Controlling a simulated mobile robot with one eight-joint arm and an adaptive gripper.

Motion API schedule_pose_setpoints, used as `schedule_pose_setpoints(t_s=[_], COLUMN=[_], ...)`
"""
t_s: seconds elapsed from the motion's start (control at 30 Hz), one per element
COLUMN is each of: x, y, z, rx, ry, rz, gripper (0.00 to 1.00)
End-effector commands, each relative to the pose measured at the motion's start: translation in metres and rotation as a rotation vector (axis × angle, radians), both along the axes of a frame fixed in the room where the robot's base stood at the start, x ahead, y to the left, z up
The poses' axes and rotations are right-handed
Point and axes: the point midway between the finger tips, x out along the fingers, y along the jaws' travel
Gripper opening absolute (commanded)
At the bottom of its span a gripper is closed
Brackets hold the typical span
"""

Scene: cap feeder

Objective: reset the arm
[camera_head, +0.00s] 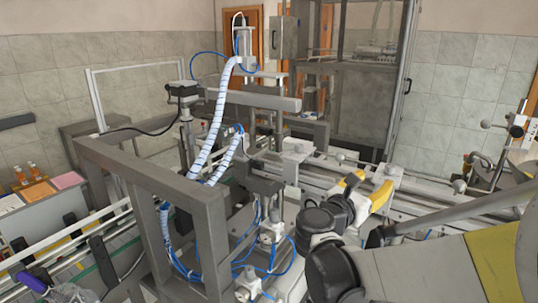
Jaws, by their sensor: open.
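My arm reaches in from the lower right.
Ribbed white and blue hoses (215,125) rise through the machine. A second conveyor (70,245) runs at the lower left. A table (50,210) with orange-topped bottles (33,170) stands far left. A glazed metal cabinet (352,105) stands behind. Lever handles (487,125) stick up at the right.

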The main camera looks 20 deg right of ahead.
Motion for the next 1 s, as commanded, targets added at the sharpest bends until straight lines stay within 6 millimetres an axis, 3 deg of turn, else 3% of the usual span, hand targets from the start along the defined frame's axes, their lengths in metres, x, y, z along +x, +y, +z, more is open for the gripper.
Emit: schedule_pose_setpoints(t_s=[0.13,0.23,0.33,0.4,0.47,0.5,0.6,0.67,0.77,0.8,0.9,1.0], x=[0.007,0.027,0.048,0.055,0.051,0.043,0.01,-0.016,-0.061,-0.079,-0.113,-0.135], y=[0.008,0.037,0.097,0.151,0.196,0.222,0.265,0.276,0.274,0.27,0.257,0.246], z=[0.009,0.031,0.049,0.044,0.023,0.002,-0.062,-0.102,-0.16,-0.178,-0.209,-0.225], rx=[-0.062,-0.259,-0.616,-0.928,-1.207,-1.396,-1.837,-2.072,-2.395,2.46,2.264,2.147], ry=[0.039,0.162,0.384,0.575,0.745,0.859,1.119,1.257,1.443,-1.479,-1.355,-1.282], rz=[0.054,0.206,0.428,0.586,0.709,0.786,0.953,1.043,1.184,-1.218,-1.135,-1.094], gripper=[0.47,0.47,0.47,0.47,0.47,0.47,0.47,0.47,0.47,0.47,0.47,0.47])
